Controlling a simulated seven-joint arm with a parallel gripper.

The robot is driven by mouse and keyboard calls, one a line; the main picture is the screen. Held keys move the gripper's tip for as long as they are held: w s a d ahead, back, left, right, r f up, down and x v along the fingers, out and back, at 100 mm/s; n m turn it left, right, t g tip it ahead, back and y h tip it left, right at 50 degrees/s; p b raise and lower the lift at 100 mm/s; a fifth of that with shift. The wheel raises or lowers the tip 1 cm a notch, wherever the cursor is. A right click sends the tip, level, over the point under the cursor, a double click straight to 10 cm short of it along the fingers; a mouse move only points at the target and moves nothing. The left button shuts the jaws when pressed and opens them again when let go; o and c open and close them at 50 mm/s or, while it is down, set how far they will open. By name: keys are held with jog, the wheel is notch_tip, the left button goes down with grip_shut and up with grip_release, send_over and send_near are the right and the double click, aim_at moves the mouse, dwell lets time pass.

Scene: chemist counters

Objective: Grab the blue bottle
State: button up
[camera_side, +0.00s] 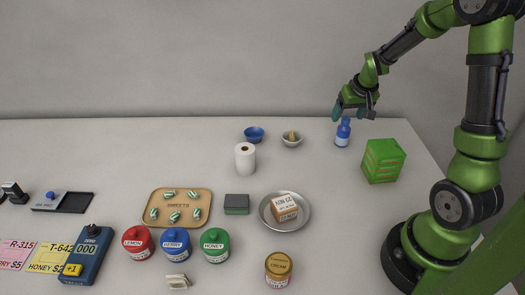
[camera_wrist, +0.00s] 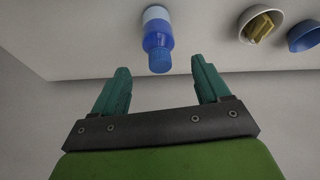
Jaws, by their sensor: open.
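The blue bottle (camera_side: 343,132) stands upright near the back right of the counter, with a blue cap and a pale label. My gripper (camera_side: 354,108) is at the bottle's cap height or a little above, close to it in the side view. In the wrist view the bottle (camera_wrist: 158,38) lies ahead of the gap between the two teal fingers of my gripper (camera_wrist: 163,75), roughly centred. The fingers are apart with nothing between them. I cannot tell whether a finger touches the cap.
A green box stack (camera_side: 382,161) stands just right of the bottle. A white bowl with a yellow thing (camera_side: 292,139) and a blue bowl (camera_side: 254,134) are to its left. A paper roll (camera_side: 245,158) and a metal plate (camera_side: 301,222) stand nearer the front.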

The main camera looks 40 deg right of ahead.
aim_at(347, 119)
jog(key=x, duration=0.5)
jog(key=shift+s+a+f, duration=0.15)
jog(key=shift+f, duration=0.1)
jog(key=c, duration=1.2)
jog(key=shift+o, duration=0.2)
jog(key=shift+r, duration=0.1)
